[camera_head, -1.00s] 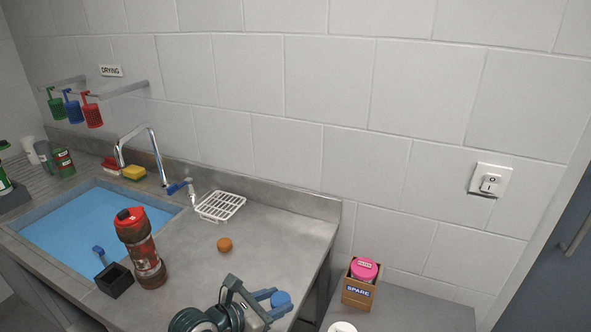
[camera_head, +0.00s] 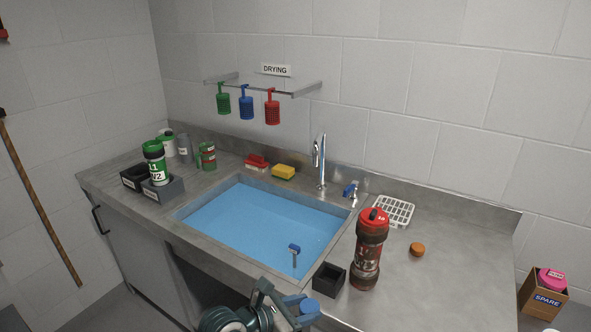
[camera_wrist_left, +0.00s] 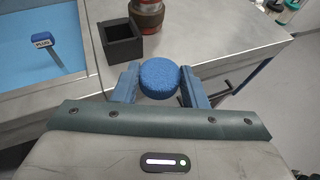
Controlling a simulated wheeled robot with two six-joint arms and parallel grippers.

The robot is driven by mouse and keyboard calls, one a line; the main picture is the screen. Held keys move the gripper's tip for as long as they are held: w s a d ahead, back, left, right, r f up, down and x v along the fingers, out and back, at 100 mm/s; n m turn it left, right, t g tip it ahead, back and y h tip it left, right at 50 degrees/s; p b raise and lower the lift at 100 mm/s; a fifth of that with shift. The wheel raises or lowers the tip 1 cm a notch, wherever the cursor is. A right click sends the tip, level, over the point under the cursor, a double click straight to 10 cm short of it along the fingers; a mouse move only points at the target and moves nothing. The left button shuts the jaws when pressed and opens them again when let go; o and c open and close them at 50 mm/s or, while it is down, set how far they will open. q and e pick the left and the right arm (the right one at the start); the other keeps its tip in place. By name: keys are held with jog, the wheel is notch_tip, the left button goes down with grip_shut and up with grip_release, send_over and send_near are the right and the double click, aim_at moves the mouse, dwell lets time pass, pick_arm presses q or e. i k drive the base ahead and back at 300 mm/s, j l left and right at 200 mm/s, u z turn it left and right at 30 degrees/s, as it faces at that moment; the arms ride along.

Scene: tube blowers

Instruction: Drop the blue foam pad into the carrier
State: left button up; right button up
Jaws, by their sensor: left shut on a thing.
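The blue foam pad (camera_wrist_left: 158,78) is a round disc held between the fingers of my left gripper (camera_wrist_left: 159,85) in the left wrist view. In the head view, the pad (camera_head: 309,306) and left gripper (camera_head: 296,310) are at the bottom edge, in front of the counter and left of a red-and-dark canister. That canister (camera_head: 367,255), which looks like a carrier, stands upright on the counter with a red top. Its lower part (camera_wrist_left: 147,12) shows in the wrist view. A green-and-white canister (camera_head: 155,163) stands at the far left. My right gripper is out of view.
A small black open box (camera_head: 330,280) stands between the sink (camera_head: 265,222) and the red canister. An orange disc (camera_head: 417,249) and white rack (camera_head: 395,211) lie to the right. A blue-topped plug (camera_head: 294,250) is in the sink. The counter's right part is largely clear.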

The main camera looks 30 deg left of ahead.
aim_at(160, 177)
jog(key=j, duration=1.25)
jog(key=i+j, duration=0.1)
jog(key=j, duration=1.15)
